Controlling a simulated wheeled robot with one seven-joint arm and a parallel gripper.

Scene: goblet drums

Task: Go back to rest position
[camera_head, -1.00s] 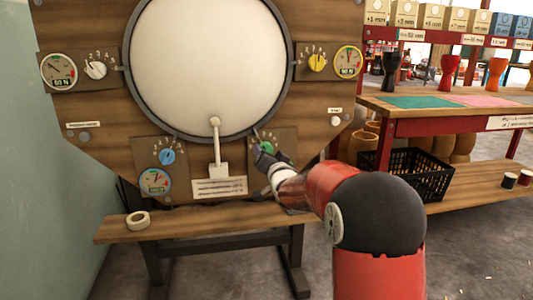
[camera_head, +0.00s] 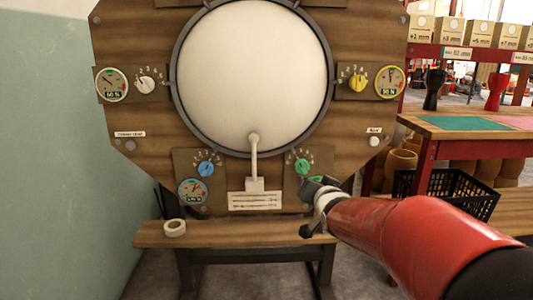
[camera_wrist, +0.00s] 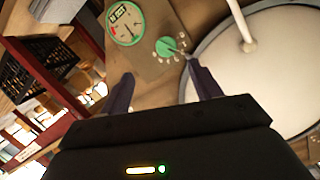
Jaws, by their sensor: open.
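My gripper (camera_head: 312,187) is in front of the lower right of the wooden drum panel (camera_head: 130,110), just below the green knob (camera_head: 303,166). In the wrist view the two dark fingers of my gripper (camera_wrist: 160,90) are spread apart with nothing between them. The green knob (camera_wrist: 166,46) and a green gauge (camera_wrist: 125,23) lie beyond the fingertips there. The right fingertip shows close to the knob; I cannot tell whether it touches. My gripper partly hides the green gauge in the head view.
The white drumhead (camera_head: 250,75) has a lever (camera_head: 254,160) below it. A tape roll (camera_head: 174,228) lies on the bench (camera_head: 205,236). A black crate (camera_head: 462,193) and a red-framed table (camera_head: 427,160) with goblet drums stand at right. Open floor lies left of the bench.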

